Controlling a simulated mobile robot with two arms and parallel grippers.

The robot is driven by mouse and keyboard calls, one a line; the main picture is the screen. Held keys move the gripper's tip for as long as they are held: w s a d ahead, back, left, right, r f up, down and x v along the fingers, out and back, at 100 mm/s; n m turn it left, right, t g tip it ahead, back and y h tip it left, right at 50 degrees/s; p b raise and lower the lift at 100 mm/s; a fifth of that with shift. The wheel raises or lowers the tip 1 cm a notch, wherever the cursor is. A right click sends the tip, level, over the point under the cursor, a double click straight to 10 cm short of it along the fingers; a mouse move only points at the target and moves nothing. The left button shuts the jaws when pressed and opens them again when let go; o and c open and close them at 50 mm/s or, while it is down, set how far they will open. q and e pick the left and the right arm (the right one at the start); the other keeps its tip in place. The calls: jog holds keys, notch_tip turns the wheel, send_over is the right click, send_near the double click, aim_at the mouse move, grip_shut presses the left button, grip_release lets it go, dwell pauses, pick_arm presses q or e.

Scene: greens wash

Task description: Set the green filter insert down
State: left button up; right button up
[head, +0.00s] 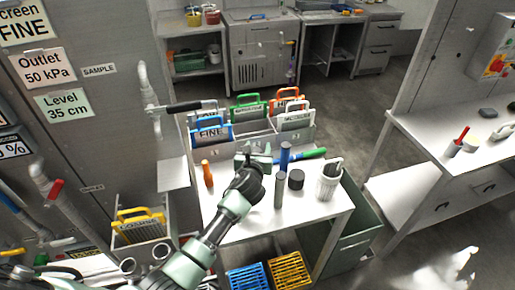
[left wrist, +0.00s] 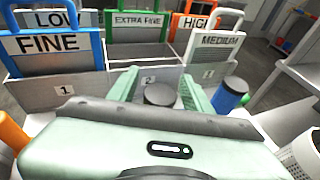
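The green-handled filter insert (head: 249,108), labelled EXTRA FINE, stands upright in the back middle bay of the grey rack (head: 304,136). It also shows in the left wrist view (left wrist: 138,22). The front middle bay, marked 2, looks empty. My left gripper (head: 257,151) is just in front of the rack, apart from the insert. In the left wrist view its two pale green fingers (left wrist: 160,88) are spread, with no insert between them. A dark round-topped object (left wrist: 160,95) shows between the fingers; I cannot tell its distance. My right gripper is not in view.
Blue FINE (head: 211,132), white MEDIUM (head: 296,122) and orange HIGH (head: 287,97) inserts stand in the rack. Bottles, a blue cylinder (head: 285,155) and a white perforated cup (head: 328,182) crowd the table. A yellow-handled insert (head: 139,219) sits in a left bin.

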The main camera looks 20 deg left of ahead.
pick_arm(q)
jog(key=shift+r, duration=0.15)
jog(key=v, duration=1.2)
jog(key=shift+b, duration=0.3)
